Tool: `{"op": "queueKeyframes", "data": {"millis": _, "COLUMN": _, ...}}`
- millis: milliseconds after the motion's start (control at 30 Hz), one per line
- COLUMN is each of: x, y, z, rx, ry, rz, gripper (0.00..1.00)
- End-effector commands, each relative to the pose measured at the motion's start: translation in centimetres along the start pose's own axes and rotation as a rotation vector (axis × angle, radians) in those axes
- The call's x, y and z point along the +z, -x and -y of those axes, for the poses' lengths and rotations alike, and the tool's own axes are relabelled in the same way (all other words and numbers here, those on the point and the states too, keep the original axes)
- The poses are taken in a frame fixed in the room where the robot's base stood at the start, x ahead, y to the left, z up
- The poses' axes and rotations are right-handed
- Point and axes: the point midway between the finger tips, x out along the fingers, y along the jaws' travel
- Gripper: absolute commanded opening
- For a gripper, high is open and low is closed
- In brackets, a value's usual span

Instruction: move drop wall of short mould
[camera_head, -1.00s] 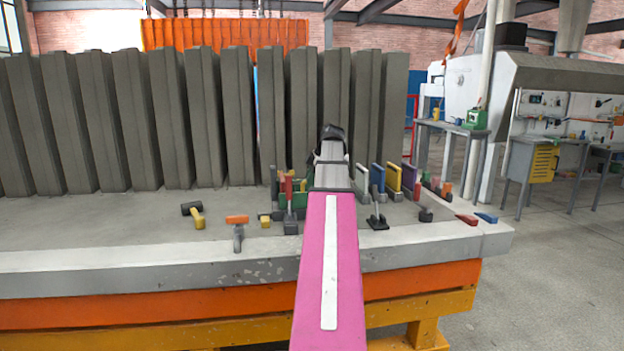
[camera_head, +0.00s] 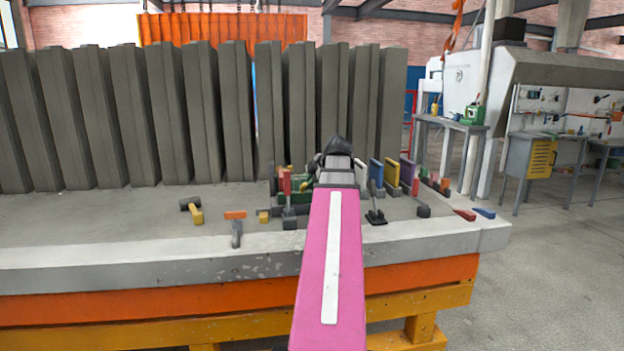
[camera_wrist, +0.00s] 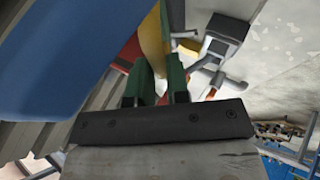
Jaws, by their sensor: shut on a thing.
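My gripper (camera_wrist: 158,75) is at the mould on the table. In the head view my pink arm and wrist hide its fingers. In the wrist view two dark green uprights stand just beyond its dark mounting plate. The gripper is shut on a mould part, but I cannot tell which piece is between the fingers. The mould's coloured parts stand around my wrist: a red upright (camera_head: 286,183) on the left, and a blue wall (camera_head: 376,172), a yellow wall (camera_head: 391,178) and a purple wall (camera_head: 407,171) on the right. The drop wall is not clearly identifiable. A large blue surface (camera_wrist: 65,60) fills the wrist view's left.
A black clamp (camera_head: 376,217) stands right of my arm. A hammer with an orange top (camera_head: 236,215) and a black-and-yellow tool (camera_head: 194,209) lie on the table (camera_head: 100,217) to the left. Tall grey panels (camera_head: 205,110) line the back. The left table top is mostly free.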

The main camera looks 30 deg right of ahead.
Motion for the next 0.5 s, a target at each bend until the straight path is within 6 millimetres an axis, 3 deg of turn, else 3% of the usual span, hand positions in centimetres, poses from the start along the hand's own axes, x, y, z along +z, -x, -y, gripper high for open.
{"op": "queueKeyframes", "data": {"millis": 500, "x": 0.0, "y": 0.0, "z": 1.9, "rx": -0.011, "ry": -0.006, "rz": -0.001, "gripper": 0.0}}
